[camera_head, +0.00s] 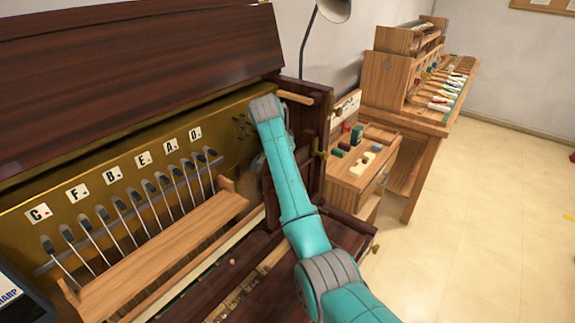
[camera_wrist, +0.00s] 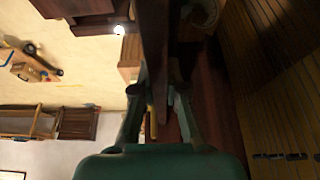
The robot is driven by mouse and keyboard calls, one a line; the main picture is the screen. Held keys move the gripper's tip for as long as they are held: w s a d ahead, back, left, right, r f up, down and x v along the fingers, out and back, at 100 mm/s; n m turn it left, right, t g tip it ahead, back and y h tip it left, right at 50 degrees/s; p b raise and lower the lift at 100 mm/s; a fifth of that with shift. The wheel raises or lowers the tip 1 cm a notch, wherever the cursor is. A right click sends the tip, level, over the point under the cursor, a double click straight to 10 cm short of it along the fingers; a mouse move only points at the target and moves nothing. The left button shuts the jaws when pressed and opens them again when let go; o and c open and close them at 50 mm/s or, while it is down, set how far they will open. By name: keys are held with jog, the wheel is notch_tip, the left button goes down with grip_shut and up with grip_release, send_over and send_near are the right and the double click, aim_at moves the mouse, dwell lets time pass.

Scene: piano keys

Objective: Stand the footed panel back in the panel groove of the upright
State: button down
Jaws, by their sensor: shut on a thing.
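My gripper (camera_wrist: 160,112) is shut on a dark reddish-brown board, the footed panel (camera_wrist: 155,45), which shows edge-on between its fingers in the wrist view. In the head view my teal arm hides the gripper, and I cannot make out the held panel clearly there. The upright (camera_head: 130,75) is a dark wooden piano case with an open gold-coloured inside at the left. My wrist is at its right end, close to the case side. The panel groove is not clearly visible, and I cannot tell whether the panel touches it. The panel's feet are hidden.
A row of dark-tipped rods (camera_head: 147,190) stands below letter tiles (camera_head: 113,175), behind a light wooden rail (camera_head: 185,245). A small cabinet (camera_head: 352,178) with coloured blocks stands right of the piano. A workbench (camera_head: 418,115) stands farther back. The floor (camera_head: 470,215) at right is clear.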

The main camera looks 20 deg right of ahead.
dwell(0.7)
jog(key=c, duration=1.1)
grip_release()
jog(key=shift+c, duration=0.2)
notch_tip(320, 180, up, 10)
jog(key=shift+f, duration=0.1)
